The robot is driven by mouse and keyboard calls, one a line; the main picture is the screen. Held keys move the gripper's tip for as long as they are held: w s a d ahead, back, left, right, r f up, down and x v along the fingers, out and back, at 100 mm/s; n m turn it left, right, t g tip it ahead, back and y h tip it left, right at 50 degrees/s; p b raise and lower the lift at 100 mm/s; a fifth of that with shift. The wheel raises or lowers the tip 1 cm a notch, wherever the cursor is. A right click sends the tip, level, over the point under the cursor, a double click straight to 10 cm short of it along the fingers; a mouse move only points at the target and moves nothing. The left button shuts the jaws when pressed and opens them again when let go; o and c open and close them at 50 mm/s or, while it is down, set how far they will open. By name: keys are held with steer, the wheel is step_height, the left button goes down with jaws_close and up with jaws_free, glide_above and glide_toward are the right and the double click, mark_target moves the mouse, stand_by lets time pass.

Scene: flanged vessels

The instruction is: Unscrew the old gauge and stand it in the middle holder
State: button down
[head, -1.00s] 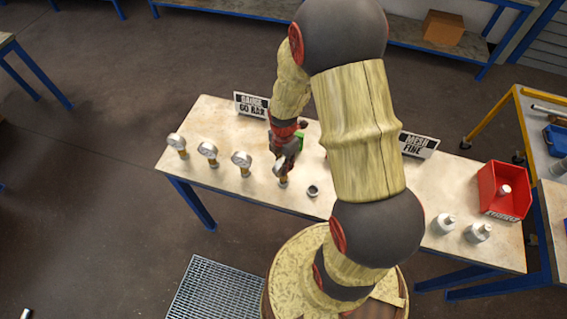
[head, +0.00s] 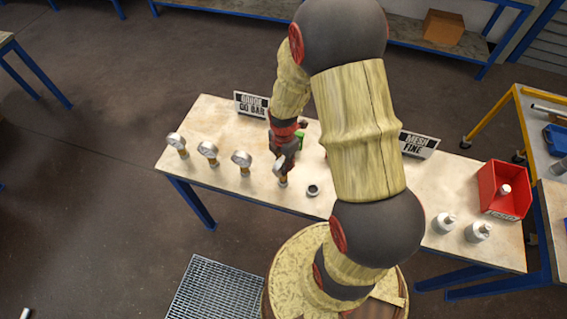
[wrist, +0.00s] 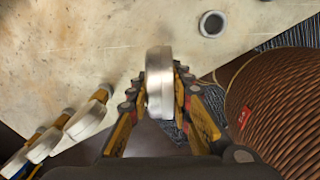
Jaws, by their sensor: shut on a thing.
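My gripper (wrist: 160,90) is shut on a round silver-rimmed gauge (wrist: 158,70), which shows edge-on between the fingers in the wrist view. In the head view the held gauge (head: 280,166) is partly hidden by the gripper (head: 284,152), at the right end of a row of gauges. Its brass stem points down; I cannot tell whether its foot touches anything. Three more gauges with white faces and brass stems stand upright to its left: a far-left one (head: 176,141), a second (head: 208,150) and a third (head: 242,159). I cannot make out which holder is the middle one.
A small dark-rimmed ring (head: 313,190) stands on the table (head: 215,118), right of the held gauge. A gauge sign (head: 251,104) stands behind. My arm hides the table's middle.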

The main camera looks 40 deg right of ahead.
steer(key=shift+f+b, duration=0.9)
steer(key=shift+f, duration=0.4)
steer(key=c, duration=1.5)
jaws_free()
steer(key=shift+c, duration=0.2)
steer(key=shift+r, duration=0.1)
step_height(320, 180, up, 12)
steer(key=shift+f, duration=0.1)
